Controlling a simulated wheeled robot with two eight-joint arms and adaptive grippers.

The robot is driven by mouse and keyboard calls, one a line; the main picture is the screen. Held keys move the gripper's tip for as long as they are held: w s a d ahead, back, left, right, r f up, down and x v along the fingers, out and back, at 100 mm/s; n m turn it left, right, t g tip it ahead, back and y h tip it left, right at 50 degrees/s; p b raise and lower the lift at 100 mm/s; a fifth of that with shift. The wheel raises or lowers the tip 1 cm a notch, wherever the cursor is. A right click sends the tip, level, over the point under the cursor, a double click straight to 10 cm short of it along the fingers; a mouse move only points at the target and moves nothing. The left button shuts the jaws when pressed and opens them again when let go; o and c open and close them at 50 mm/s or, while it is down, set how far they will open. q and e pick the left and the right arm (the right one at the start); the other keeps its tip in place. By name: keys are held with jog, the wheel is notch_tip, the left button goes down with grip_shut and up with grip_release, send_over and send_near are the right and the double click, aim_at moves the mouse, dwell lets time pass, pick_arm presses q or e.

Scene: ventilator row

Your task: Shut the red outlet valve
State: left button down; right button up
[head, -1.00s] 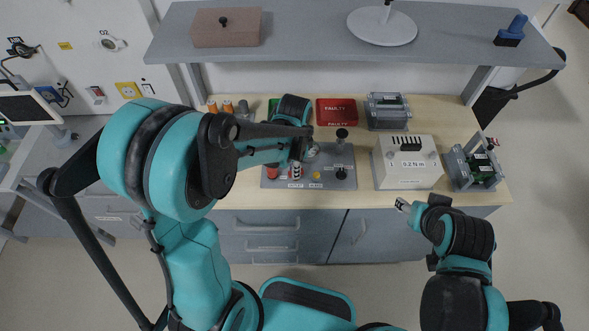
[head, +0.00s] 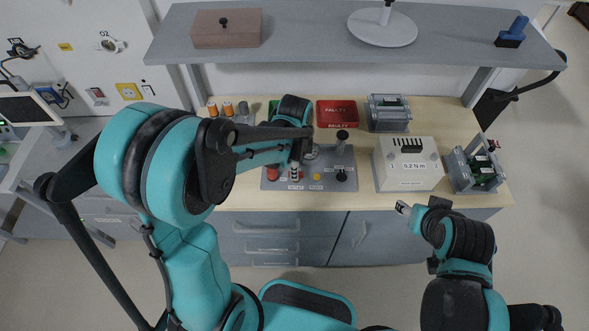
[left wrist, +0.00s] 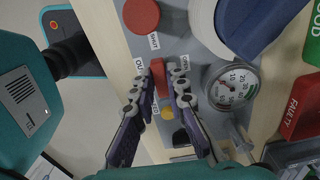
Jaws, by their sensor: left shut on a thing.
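The red outlet valve handle (left wrist: 158,82) shows in the left wrist view as a narrow red bar between the fingers of my left gripper (left wrist: 164,76). The fingers are shut on it, one on each side. In the head view my left gripper (head: 297,163) reaches down over the grey panel (head: 325,180), and the arm hides much of the valve. My right gripper (head: 402,208) hangs before the bench's front edge, apart from everything; its jaws are too small to judge.
A round red knob (left wrist: 141,15), a yellow button (left wrist: 167,112) and a dial gauge (left wrist: 233,87) sit close to my left gripper. A red FAULTY tray (head: 336,113) stands behind the panel, and a white box (head: 408,164) to its right. A shelf (head: 310,30) overhangs the back.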

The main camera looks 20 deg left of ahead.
pick_arm(q)
jog(key=c, duration=1.5)
grip_release()
jog(key=shift+c, duration=0.2)
notch_tip(320, 180, up, 12)
jog(key=s+a+f+n+t+b, duration=0.1)
jog(key=s+a+n+t, duration=0.1)
jog(key=s+n, duration=0.3)
jog(key=s+a+f+n+t+b, duration=0.1)
jog(key=s+n+t, duration=0.4)
jog(key=n, duration=0.5)
jog(key=shift+s+a+f+b, duration=0.25)
jog(key=shift+a+b, duration=0.25)
jog(key=shift+b, duration=0.2)
